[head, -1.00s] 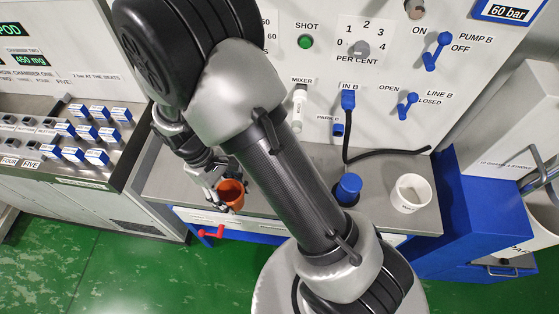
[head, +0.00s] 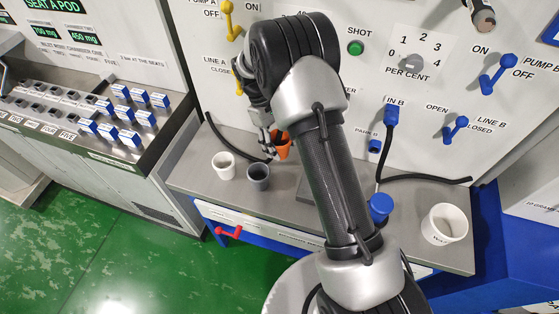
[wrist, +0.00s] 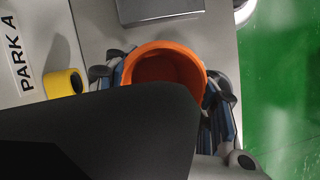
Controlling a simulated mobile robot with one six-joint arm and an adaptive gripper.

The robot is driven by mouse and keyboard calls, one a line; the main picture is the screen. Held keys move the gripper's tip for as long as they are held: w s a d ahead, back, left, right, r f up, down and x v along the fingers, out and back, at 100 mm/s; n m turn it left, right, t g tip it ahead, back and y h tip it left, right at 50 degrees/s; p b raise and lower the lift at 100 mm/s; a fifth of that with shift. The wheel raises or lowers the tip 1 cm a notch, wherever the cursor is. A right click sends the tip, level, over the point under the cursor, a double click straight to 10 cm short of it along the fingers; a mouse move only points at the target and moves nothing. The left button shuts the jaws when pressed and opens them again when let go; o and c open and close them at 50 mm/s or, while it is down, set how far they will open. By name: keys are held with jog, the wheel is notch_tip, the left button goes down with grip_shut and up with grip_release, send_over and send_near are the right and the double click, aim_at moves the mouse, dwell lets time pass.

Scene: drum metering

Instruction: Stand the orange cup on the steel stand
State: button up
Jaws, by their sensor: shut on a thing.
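The orange cup (head: 282,149) is in my gripper (head: 273,142), over the steel bench in the head view. In the wrist view the orange cup (wrist: 168,62) shows its open mouth, with the jaws of my gripper (wrist: 163,88) on both sides of it. The cup's lower part is hidden by a dark part of my arm there. A flat grey metal block, seemingly the steel stand (wrist: 160,9), shows at the top edge of the wrist view, apart from the cup. In the head view a grey edge of it (head: 305,190) shows beside my arm, mostly hidden.
A white cup (head: 223,166) and a grey cup (head: 258,178) stand on the bench (head: 200,185) at the left. A black hose lies behind. A yellow fitting (wrist: 63,84) shows in the wrist view.

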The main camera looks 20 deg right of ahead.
notch_tip(320, 180, down, 5)
jog(key=shift+r+b, duration=0.1)
jog(key=shift+b, duration=0.45)
jog(key=shift+w+f+b, duration=0.2)
jog(key=shift+f+b, duration=0.55)
jog(key=shift+f, duration=1.25)
jog(key=shift+f, duration=0.2)
jog(key=o, duration=0.8)
jog(key=shift+r, duration=0.1)
